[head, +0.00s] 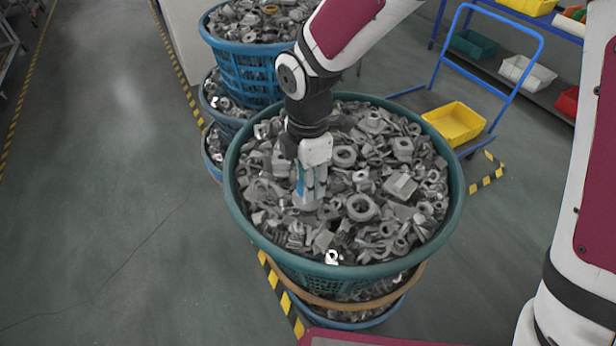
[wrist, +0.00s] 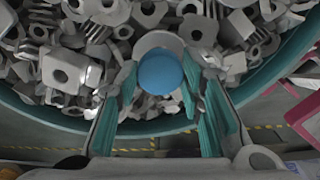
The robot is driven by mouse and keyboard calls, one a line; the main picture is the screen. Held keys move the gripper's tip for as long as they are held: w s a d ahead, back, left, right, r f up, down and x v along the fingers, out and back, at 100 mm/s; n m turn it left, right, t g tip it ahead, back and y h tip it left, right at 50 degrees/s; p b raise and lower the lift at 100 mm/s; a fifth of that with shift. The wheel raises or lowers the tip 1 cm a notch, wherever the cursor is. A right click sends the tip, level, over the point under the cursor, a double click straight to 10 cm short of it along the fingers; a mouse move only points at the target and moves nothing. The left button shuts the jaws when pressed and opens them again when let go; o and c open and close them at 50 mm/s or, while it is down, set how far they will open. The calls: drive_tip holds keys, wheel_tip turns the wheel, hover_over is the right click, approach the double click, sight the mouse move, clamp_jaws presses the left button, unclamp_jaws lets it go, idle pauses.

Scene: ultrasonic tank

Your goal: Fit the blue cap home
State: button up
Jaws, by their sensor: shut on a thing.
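My gripper (head: 310,190) points down into the green basket (head: 240,215) of grey metal parts, its tips low among or just above the parts. In the wrist view the round blue cap (wrist: 160,72) sits between the two teal-padded fingers, and my gripper is shut on it. A pale grey rounded part (wrist: 160,40) shows around the far side of the cap. I cannot tell whether the cap touches this part or is seated on it. In the head view the fingers largely hide the cap.
The basket is heaped with loose grey parts and stands on a stack of baskets. More full baskets (head: 240,70) stand behind it. A blue trolley with a yellow bin (head: 453,123) is at the right. Open floor lies to the left.

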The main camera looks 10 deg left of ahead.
drive_tip(key=shift+f, duration=0.8)
idle(2.5)
drive_tip(key=o, duration=0.8)
drive_tip(key=shift+o, duration=0.2)
drive_tip(key=shift+r, duration=0.15)
wheel_tip(320, 180, up, 12)
